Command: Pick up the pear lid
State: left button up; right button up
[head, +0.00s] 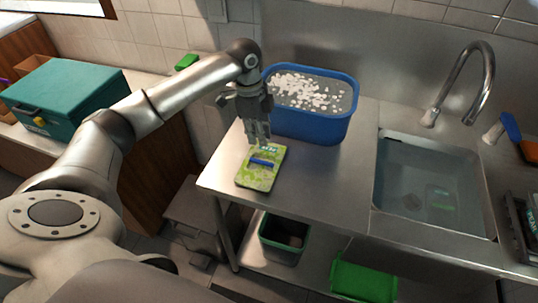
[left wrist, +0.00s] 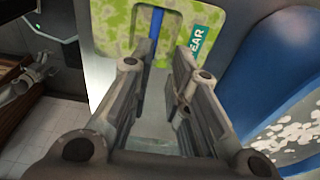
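The pear lid (head: 262,177) is a flat green patterned lid with a blue bar handle (head: 262,162) across it. It lies on the steel table at its left end. It also shows at the top of the left wrist view (left wrist: 122,30), with the letters "EAR" on a teal label. My left gripper (head: 260,140) points down above the lid's far end. In the left wrist view the two fingers (left wrist: 162,75) are apart, with the blue handle showing beyond them near the left finger. Nothing is held between them. My right gripper is not in view.
A blue tub (head: 310,125) of white pieces stands close on the right of my left gripper. A sink (head: 430,185) with a faucet (head: 470,80) is farther right. A teal cooler box (head: 65,95) stands at the left. The steel table (head: 335,180) is bare right of the lid.

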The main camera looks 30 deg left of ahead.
aim_at(261, 161)
pick_arm(q)
jog(key=f, duration=0.2)
jog(key=s+f, duration=0.1)
jog(key=f, duration=0.1)
jog(key=shift+d+p, duration=0.25)
jog(key=shift+p, duration=0.05)
jog(key=shift+f, duration=0.3)
jog(key=f+p, duration=0.1)
jog(key=f, duration=0.1)
jog(key=f+p, duration=0.1)
jog(key=f, duration=0.1)
jog(key=shift+d+f, duration=0.2)
jog(key=shift+f, duration=0.2)
jog(key=shift+w, duration=0.1)
grip_shut()
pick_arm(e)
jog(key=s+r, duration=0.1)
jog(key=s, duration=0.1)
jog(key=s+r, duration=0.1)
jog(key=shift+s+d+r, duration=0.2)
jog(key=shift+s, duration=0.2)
